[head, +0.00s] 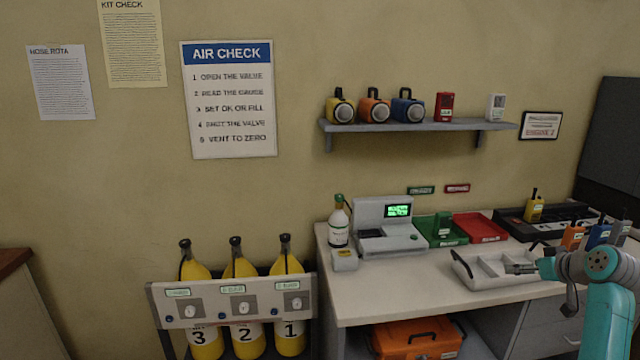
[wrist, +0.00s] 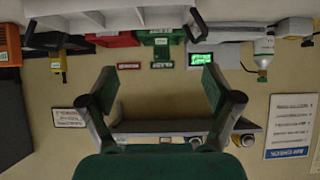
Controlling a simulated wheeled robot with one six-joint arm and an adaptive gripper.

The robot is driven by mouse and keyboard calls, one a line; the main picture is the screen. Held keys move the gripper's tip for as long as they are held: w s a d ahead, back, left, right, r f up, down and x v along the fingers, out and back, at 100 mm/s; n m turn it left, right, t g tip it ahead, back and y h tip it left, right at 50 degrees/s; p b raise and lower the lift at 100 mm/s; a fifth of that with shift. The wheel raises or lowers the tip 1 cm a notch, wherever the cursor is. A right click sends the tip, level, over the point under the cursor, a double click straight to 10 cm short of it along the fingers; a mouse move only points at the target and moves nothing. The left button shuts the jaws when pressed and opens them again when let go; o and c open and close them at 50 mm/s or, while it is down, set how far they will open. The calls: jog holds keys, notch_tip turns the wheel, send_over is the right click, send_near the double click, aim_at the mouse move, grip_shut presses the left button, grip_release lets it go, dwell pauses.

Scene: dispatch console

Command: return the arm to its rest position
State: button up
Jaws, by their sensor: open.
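My arm (head: 600,290) reaches in from the right edge in the head view. My gripper (head: 522,268) shows small there, over the divided grey tray on the desk; I cannot tell its height above the tray. In the wrist view, which looks upside down, my gripper (wrist: 158,85) has its two fingers spread wide apart with nothing between them. The wall and the shelf show behind the fingers.
The desk (head: 385,295) holds the grey tray (head: 470,278), a green tray (head: 428,238), a red tray (head: 480,226), a console (head: 375,240), a bottle (head: 338,228) and several radios near my arm.

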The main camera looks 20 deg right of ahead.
jog(key=a+f+m, duration=0.1)
jog(key=a+f, duration=2.3)
jog(key=s+a+f+t, duration=0.1)
jog(key=s+a+f, duration=0.4)
jog(key=s+a, duration=0.45)
jog(key=s+a+n+t, duration=0.1)
jog(key=s+a, duration=1.3)
jog(key=s, duration=0.1)
jog(key=s+a+r+n+t+y, duration=0.1)
jog(key=s+a+r, duration=0.2)
jog(key=s+r, duration=0.3)
jog(key=s+a+r+n+t+y, duration=0.1)
jog(key=s+a+r, duration=0.3)
jog(key=s, duration=0.6)
notch_tip(320, 180, up, 2)
jog(key=shift+n+y, duration=0.4)
jog(key=shift+a, duration=0.1)
